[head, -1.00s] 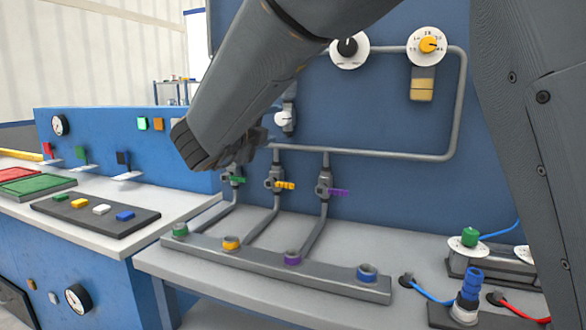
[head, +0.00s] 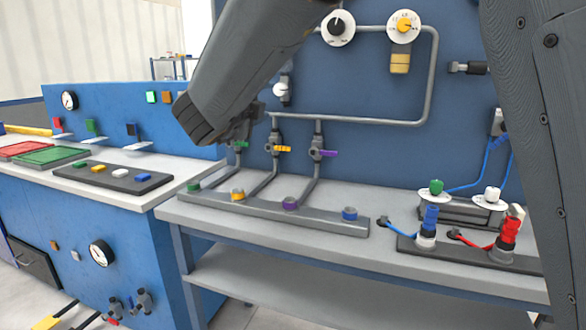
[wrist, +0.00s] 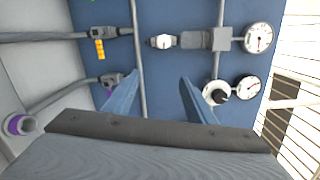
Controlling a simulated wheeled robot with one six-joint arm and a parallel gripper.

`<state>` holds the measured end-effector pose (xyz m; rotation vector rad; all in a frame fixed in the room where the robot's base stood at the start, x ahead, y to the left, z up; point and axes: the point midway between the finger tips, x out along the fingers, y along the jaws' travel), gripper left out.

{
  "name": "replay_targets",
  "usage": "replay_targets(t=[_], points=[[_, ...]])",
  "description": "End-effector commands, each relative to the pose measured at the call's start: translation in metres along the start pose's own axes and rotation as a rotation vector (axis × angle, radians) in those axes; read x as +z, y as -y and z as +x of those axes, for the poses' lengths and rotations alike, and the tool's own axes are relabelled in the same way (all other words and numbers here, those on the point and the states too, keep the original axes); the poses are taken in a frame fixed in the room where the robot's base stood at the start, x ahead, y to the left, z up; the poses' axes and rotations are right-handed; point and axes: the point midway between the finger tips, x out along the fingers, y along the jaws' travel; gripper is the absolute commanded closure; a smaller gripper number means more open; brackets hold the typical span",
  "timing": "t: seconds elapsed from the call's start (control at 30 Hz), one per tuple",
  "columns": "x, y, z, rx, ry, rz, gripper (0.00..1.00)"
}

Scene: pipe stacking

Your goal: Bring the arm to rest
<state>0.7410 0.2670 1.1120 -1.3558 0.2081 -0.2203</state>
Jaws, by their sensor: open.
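My gripper shows in the wrist view (wrist: 155,98) with two blue fingers spread apart and nothing between them. It faces the blue panel (wrist: 168,75) with its pipes and gauges.
A grey pipe rack (head: 270,212) with coloured rings lies on the grey bench (head: 400,255). Yellow (head: 282,149) and purple (head: 326,154) valves stand behind it. Blue (head: 429,222) and red (head: 507,232) connectors are at right. A blue console (head: 130,230) with gauges stands left.

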Motion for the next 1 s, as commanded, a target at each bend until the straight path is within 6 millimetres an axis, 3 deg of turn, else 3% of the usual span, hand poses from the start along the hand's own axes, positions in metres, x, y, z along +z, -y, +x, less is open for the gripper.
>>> replay_targets(t=[0.37,0.57,0.77,0.9,1.0], points=[[-0.006,-0.024,0.007,0.110,0.210,-0.253,0.50],[-0.027,-0.062,-0.006,0.232,0.409,-0.521,0.50],[-0.092,-0.132,-0.057,0.442,0.695,-0.914,0.50],[-0.158,-0.178,-0.111,0.613,0.893,-1.157,0.50],[-0.208,-0.202,-0.151,0.733,1.022,-1.300,0.50]])
